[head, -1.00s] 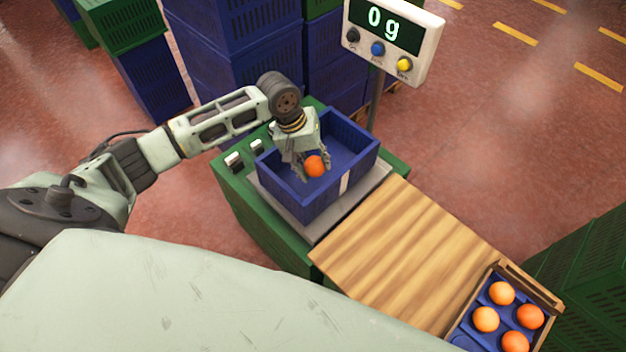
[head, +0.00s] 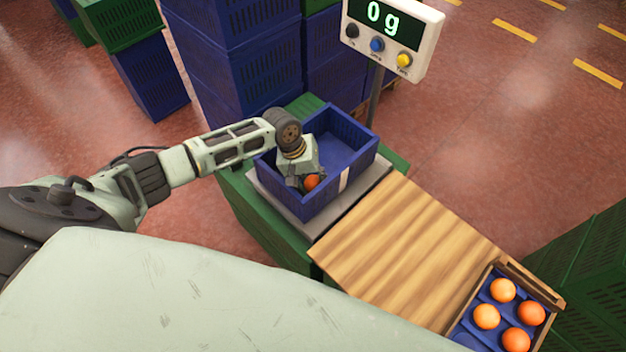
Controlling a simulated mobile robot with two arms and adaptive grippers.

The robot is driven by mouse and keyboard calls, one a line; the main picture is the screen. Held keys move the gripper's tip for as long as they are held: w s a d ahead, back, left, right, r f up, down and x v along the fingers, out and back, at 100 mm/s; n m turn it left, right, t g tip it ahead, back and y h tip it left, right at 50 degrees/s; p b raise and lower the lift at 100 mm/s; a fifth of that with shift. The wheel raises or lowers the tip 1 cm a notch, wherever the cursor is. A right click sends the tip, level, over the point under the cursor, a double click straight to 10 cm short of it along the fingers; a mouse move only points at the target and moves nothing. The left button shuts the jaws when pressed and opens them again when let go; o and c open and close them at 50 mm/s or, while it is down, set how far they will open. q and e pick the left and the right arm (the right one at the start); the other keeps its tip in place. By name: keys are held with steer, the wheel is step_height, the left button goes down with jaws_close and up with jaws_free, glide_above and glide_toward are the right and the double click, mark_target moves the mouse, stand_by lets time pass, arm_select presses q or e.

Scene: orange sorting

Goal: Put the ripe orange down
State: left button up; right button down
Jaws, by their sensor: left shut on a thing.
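My left gripper (head: 308,186) is shut on an orange (head: 312,181) and points down inside the blue crate (head: 350,187). The orange is low in the crate, near its front left wall, partly hidden by the fingers. I cannot tell whether it touches the crate floor. No other orange shows in the crate. My right gripper does not show.
A wooden box (head: 548,292) with several oranges in a blue tray stands at lower right. Stacked blue crates (head: 225,60) rise behind the scale. Green crates (head: 590,265) stand at the right edge.

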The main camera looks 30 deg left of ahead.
arm_select(q)
steer(key=shift+f, duration=0.25)
steer(key=o, duration=1.2)
steer(key=shift+f, duration=0.1)
steer(key=v, duration=1.2)
steer(key=shift+s+r+p, duration=0.1)
steer(key=shift+r+p, duration=0.25)
steer(key=shift+r, duration=0.05)
stand_by(1.1)
